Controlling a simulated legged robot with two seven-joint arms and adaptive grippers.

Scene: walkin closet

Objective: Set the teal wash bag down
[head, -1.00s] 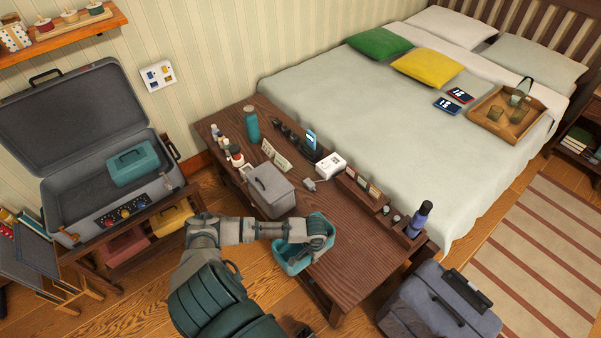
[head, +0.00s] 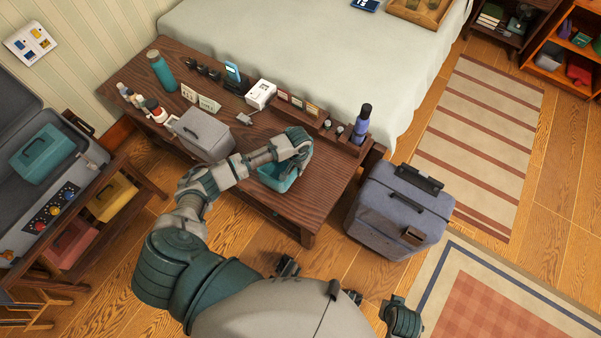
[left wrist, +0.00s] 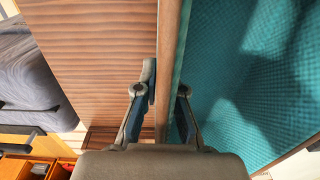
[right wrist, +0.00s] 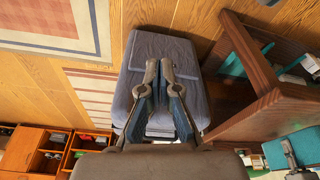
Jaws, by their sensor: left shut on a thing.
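The teal wash bag (head: 276,180) is an open-topped teal container at the front part of the dark wooden bench (head: 322,194). My left gripper (head: 301,145) reaches over it from the left and hides much of it. In the left wrist view, the left gripper (left wrist: 166,90) is shut on the bag's upright wall, one finger on each side. The bag's woven teal inside (left wrist: 265,75) fills the right of that view. I cannot tell whether its base touches the bench. My right gripper (right wrist: 158,70) looks shut and empty, with the blue-grey suitcase beyond it.
A grey lidded box (head: 204,134) stands left of the bag. Bottles, a teal flask (head: 161,70), a white device (head: 261,94) and a purple bottle (head: 361,124) line the bench's back. The suitcase (head: 400,210) stands to the right. Bare bench top lies right of the bag.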

